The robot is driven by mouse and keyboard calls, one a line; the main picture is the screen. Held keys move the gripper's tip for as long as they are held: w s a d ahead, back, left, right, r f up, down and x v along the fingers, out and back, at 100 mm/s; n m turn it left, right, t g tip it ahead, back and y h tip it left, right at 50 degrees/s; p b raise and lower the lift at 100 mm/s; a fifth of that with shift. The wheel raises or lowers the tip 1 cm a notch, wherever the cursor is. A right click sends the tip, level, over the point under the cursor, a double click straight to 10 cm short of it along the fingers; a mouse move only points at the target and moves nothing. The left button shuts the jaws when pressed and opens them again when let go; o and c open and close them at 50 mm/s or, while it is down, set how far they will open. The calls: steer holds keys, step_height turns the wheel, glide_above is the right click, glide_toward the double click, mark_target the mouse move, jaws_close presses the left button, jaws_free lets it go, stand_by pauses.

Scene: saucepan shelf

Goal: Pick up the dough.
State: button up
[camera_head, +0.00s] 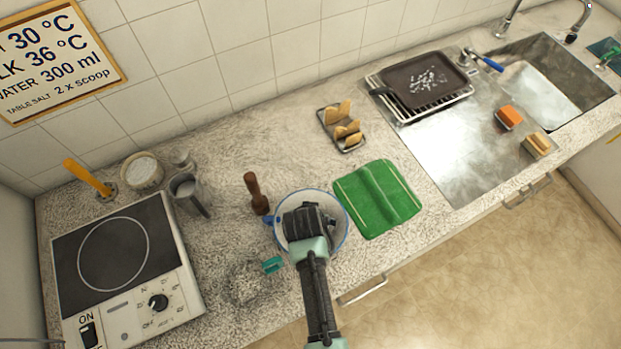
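I cannot make out any dough for certain. A white pot with a blue rim (338,241) and a blue handle stands on the counter. My gripper (306,218) is over or inside this pot and hides most of its inside, so I cannot tell what the pot holds. The gripper is seen from above and behind, with its fingertips hidden, so I cannot tell whether it is open or shut.
A folded green cloth (378,198) lies right of the pot. A brown wooden pestle-like tool (256,193) and a grey cup (189,194) stand left of it. A hot plate (113,250) is far left. A small tray (326,119) with tan pieces lies behind.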

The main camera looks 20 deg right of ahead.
steer(key=shift+f, duration=0.1)
steer(key=c, duration=1.1)
